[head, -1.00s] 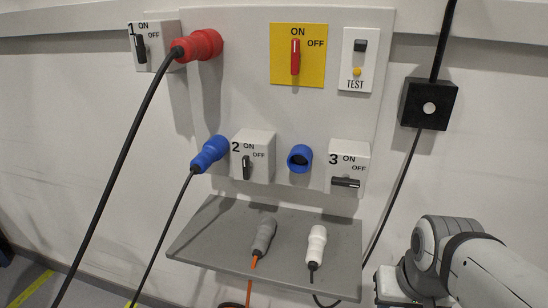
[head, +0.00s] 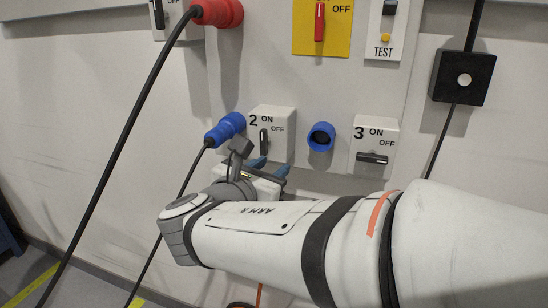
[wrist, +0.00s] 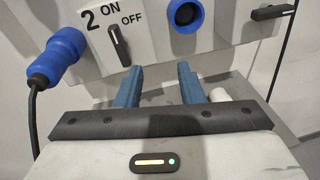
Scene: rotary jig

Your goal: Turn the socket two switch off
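The socket two switch box (head: 272,122) is light grey, marked 2, ON and OFF. Its black handle (head: 264,141) stands upright, pointing towards ON; the handle also shows in the wrist view (wrist: 118,44), slightly tilted there by the camera angle. My gripper (head: 270,170) is just below the box, with blue fingers. In the wrist view the fingers (wrist: 160,72) are apart with nothing between them, and the handle is ahead of the left finger, not between them. A blue plug (head: 226,130) sits at the box's left.
An empty blue socket (head: 321,137) and switch box 3 (head: 375,139), its handle horizontal, are to the right. A red plug (head: 218,12) and yellow-backed red switch (head: 320,22) are above. Black cables (head: 118,150) hang at the left. A black box (head: 462,78) is at the right.

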